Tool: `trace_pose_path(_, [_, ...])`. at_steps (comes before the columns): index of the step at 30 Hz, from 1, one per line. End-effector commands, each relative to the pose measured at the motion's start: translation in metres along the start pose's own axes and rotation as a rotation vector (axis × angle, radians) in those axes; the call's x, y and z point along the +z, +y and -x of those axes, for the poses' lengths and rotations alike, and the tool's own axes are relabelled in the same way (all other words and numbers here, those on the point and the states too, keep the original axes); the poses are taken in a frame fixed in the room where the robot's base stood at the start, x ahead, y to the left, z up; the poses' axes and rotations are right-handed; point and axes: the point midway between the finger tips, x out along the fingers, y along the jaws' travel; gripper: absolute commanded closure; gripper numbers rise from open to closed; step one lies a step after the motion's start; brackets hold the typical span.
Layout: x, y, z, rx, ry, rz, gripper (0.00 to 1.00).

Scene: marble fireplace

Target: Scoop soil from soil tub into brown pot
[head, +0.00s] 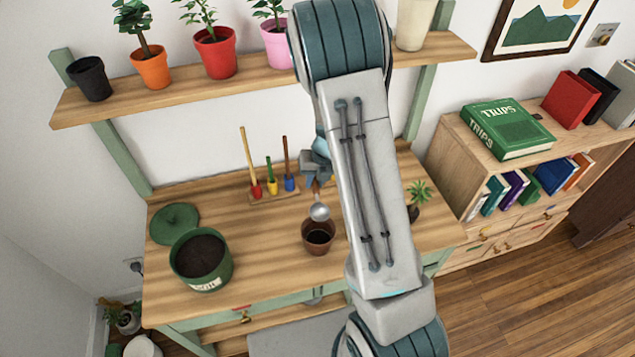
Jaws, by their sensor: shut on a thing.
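The soil tub (203,280) is a green tub with dark soil (200,256) inside, standing at the left of the wooden potting table. The brown pot (318,248) stands near the middle of the table, with a dark inside; how full it is I cannot tell. My gripper (316,181) is above and behind the pot, partly hidden by my arm, and is shut on a metal scoop (319,211). The scoop's round bowl hangs just above the pot's back rim. Whether it holds soil I cannot make out.
A green lid (174,224) lies behind the tub. A wooden stand (274,195) with several coloured tools is behind the pot. A small plant (417,196) stands at the right. A shelf (190,82) with several pots runs above. Table between tub and pot is clear.

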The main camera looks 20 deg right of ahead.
Motion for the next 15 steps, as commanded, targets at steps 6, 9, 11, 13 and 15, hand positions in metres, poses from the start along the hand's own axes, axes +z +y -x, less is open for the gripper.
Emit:
trace_pose_path(6, [0.002, 0.007, 0.007, -0.089, 0.014, 0.017, 1.00])
trace_pose_path(9, [0.002, 0.009, 0.010, -0.126, 0.022, 0.022, 1.00])
trace_pose_path(11, [0.002, 0.010, 0.011, -0.144, 0.026, 0.024, 1.00])
trace_pose_path(13, [0.003, 0.011, 0.013, -0.162, 0.029, 0.025, 1.00])
trace_pose_path(15, [0.003, 0.011, 0.014, -0.176, 0.031, 0.025, 1.00])
